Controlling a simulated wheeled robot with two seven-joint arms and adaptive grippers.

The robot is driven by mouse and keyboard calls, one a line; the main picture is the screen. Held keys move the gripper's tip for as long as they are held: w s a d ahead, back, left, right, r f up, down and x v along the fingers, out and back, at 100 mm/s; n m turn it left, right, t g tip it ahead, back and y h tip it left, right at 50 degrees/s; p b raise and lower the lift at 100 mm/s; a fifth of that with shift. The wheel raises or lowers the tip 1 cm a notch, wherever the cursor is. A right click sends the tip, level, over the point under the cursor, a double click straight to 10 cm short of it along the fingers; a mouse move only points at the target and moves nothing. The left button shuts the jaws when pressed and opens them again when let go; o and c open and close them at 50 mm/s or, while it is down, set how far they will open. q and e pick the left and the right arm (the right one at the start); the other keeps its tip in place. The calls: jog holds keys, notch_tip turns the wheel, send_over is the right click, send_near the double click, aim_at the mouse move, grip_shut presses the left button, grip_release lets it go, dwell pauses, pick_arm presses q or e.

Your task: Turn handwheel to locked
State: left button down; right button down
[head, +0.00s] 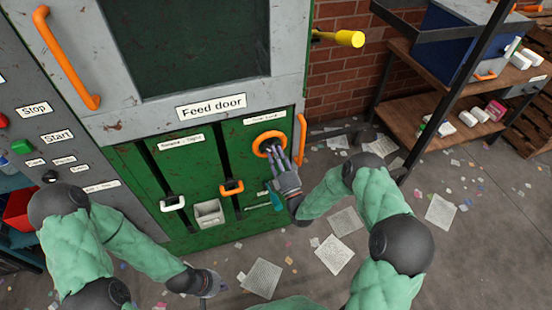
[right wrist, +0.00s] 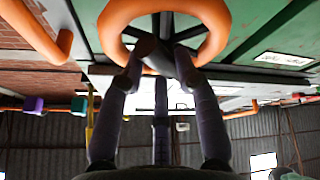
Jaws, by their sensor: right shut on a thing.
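The orange handwheel (head: 268,139) is mounted on the green panel under the "Feed door" sign, below a small label that I cannot read surely. My right gripper (head: 279,158) is at the wheel, its fingers reaching in at the lower part. In the right wrist view the handwheel (right wrist: 120,14) fills the top, and my right gripper (right wrist: 162,60) has its fingers shut on the wheel's dark hub and spokes. My left gripper (head: 212,284) hangs low at the bottom, away from the panel; its fingers are too unclear to judge.
An orange door handle (head: 301,138) stands just right of the wheel. Two slots hold a white lever (head: 173,203) and an orange lever (head: 231,187). A yellow-ended lever (head: 345,38) juts out at the upper right. A wooden shelf (head: 440,100) stands at right. Papers litter the floor.

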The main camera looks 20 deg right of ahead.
jog(key=m+h, duration=0.2)
jog(key=m, duration=0.2)
jog(key=m+h+b, duration=0.1)
jog(key=m+h, duration=0.1)
jog(key=m, duration=0.2)
jog(key=m+h+b, duration=0.1)
jog(key=m+h, duration=0.2)
jog(key=m, duration=0.1)
jog(key=shift+a+f, duration=0.2)
jog(key=shift+a, duration=0.1)
jog(key=shift+m+g, duration=0.3)
jog(key=shift+m, duration=0.2)
jog(key=c, duration=0.9)
grip_release()
jog(key=shift+v, duration=5.95)
jog(key=shift+f, duration=0.15)
